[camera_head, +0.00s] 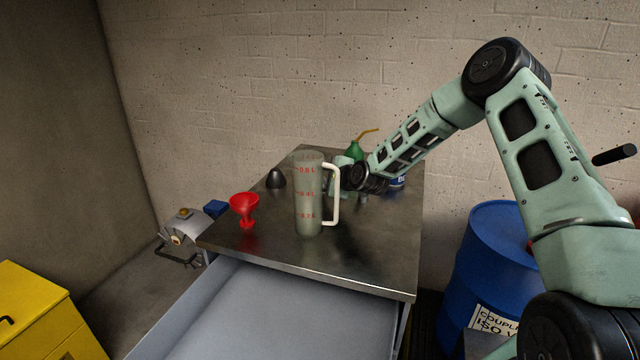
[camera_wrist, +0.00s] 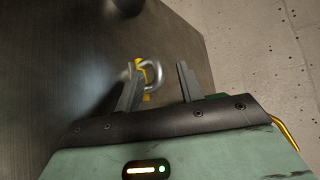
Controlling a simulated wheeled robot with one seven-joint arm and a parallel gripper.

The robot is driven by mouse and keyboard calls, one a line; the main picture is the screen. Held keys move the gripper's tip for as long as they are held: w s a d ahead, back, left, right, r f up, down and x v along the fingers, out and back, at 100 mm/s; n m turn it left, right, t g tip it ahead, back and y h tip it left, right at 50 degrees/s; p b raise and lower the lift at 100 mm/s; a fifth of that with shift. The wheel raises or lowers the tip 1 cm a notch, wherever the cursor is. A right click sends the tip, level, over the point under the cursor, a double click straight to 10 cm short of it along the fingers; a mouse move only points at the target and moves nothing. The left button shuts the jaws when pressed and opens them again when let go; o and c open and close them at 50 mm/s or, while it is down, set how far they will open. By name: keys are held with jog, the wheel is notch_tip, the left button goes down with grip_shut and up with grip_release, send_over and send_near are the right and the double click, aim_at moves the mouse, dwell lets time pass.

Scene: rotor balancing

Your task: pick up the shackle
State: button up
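The shackle (camera_wrist: 153,74) shows in the wrist view as a curved grey metal bow with a yellow part by it, over or on the dark table top. My gripper (camera_wrist: 163,80) is open, with its two grey fingers apart. The shackle lies near the left fingertip, partly hidden behind that finger; I cannot tell if they touch. In the head view the shackle is not visible, and the measuring jug (camera_head: 308,195) and my arm cover the area around my gripper.
The metal table (camera_head: 365,265) also bears a red funnel (camera_head: 243,207), a dark cone-shaped thing (camera_head: 276,179) and a green oil can (camera_head: 355,151). A drawer (camera_head: 270,315) stands open in front. A blue drum (camera_head: 485,255) stands to the right.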

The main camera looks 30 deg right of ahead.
jog(key=shift+w+f, duration=0.15)
jog(key=shift+w, duration=0.05)
grip_shut()
